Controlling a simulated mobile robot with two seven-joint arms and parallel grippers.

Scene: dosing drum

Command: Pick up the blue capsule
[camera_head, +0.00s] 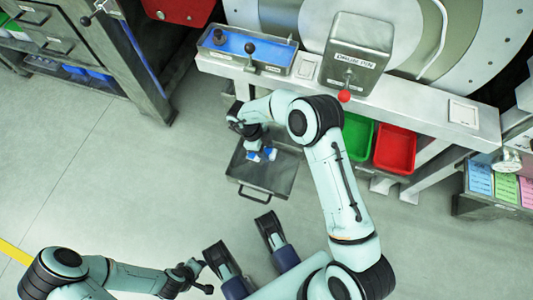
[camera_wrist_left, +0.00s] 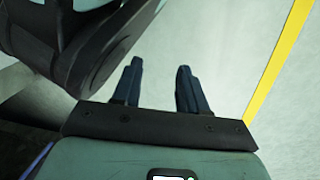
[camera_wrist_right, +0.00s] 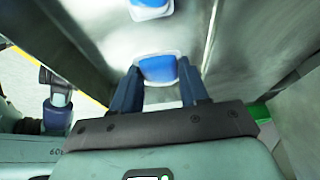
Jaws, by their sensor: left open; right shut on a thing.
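The blue capsule (camera_wrist_right: 158,68), a blue cup-like piece with a white rim, sits between the two fingers of my right gripper (camera_wrist_right: 160,74) in the right wrist view. The fingers are shut on it. A second blue and white capsule (camera_wrist_right: 150,6) lies just beyond it, cut by the top edge. In the head view, blue and white capsules (camera_head: 268,154) show in a grey metal drawer (camera_head: 270,184), under my right gripper (camera_head: 256,146). My left gripper (camera_wrist_left: 160,82) is open and empty above the floor, away from the drawer.
Above the drawer runs a metal bench with a blue tray (camera_head: 246,47) and a grey box with a red knob (camera_head: 344,96). A green bin (camera_head: 358,138) and a red bin (camera_head: 396,150) are right of the drawer. The floor to the left is clear.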

